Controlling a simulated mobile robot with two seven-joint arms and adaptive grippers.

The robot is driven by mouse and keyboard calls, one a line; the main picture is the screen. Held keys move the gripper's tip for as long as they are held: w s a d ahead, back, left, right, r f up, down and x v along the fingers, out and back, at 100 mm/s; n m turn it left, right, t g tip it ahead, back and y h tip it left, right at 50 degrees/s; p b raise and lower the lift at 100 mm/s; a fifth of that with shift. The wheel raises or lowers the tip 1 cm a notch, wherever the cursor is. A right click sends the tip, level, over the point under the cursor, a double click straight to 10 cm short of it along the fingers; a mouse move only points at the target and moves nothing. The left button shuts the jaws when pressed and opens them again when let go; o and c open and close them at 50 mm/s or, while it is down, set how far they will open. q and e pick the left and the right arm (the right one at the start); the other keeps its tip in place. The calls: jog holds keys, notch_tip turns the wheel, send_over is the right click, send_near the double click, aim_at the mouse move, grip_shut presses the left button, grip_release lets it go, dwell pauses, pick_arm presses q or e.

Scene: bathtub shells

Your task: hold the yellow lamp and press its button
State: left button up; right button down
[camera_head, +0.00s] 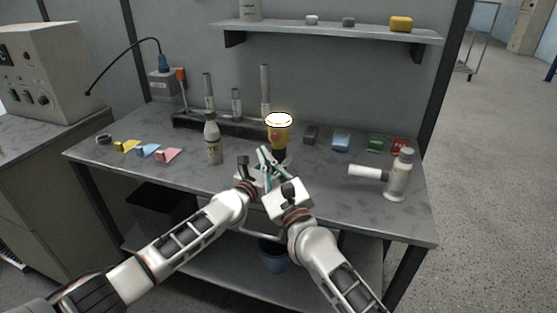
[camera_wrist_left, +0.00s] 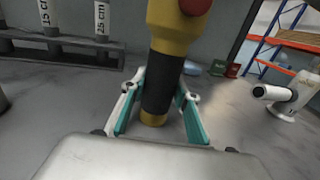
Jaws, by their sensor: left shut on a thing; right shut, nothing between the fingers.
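The yellow lamp (camera_head: 279,134) stands upright near the middle of the bench, its top glowing white. In the left wrist view the lamp (camera_wrist_left: 172,35) shows a yellow head, a black grip and a yellow foot. Its red button (camera_wrist_left: 195,4) is cut off by the top edge. My left gripper (camera_wrist_left: 157,100) is shut on the lamp's black grip. My right gripper (camera_head: 265,154) is shut and empty, close in front of the lamp. In the head view the two grippers overlap, and whether the right one touches the lamp cannot be told.
A green-capped bottle (camera_head: 213,142) stands left of the lamp. A white bottle (camera_head: 398,176) with a side tube stands at the right. Coloured pieces lie at the back right and left. A rack (camera_head: 225,126) with upright tubes stands behind. The front left of the bench is clear.

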dwell(0.4)
pick_arm(q)
jog(key=o, duration=1.3)
jog(key=shift+s+a, duration=0.1)
